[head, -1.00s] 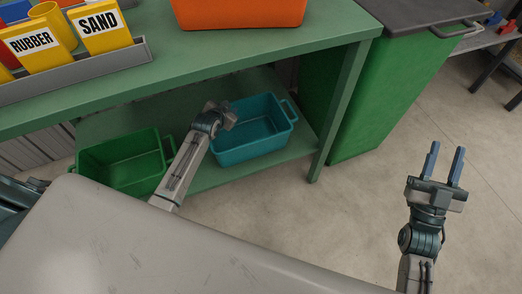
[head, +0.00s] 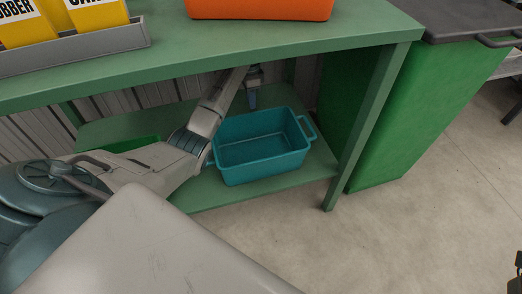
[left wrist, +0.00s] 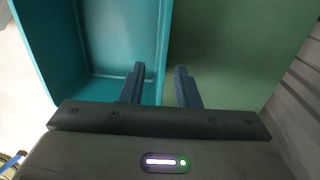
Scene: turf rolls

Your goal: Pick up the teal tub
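The teal tub (head: 265,166) is empty and sits on the lower green shelf, with a handle at its right end. My left arm reaches under the table top, and my left gripper (head: 253,98) is at the tub's far side, partly hidden by the table top. In the left wrist view, the left gripper (left wrist: 160,86) is open with the rim of the teal tub (left wrist: 112,35) between its fingers. One finger is on the tub's inner side and one is outside it. Only a dark sliver of my right arm (head: 518,264) shows at the right edge.
A green tub (head: 132,144) is left of the teal one, mostly hidden by my arm. The table top (head: 300,45) hangs over the shelf (head: 222,193), with a leg (head: 362,125) right of the tub. A green cabinet (head: 410,110) stands farther right.

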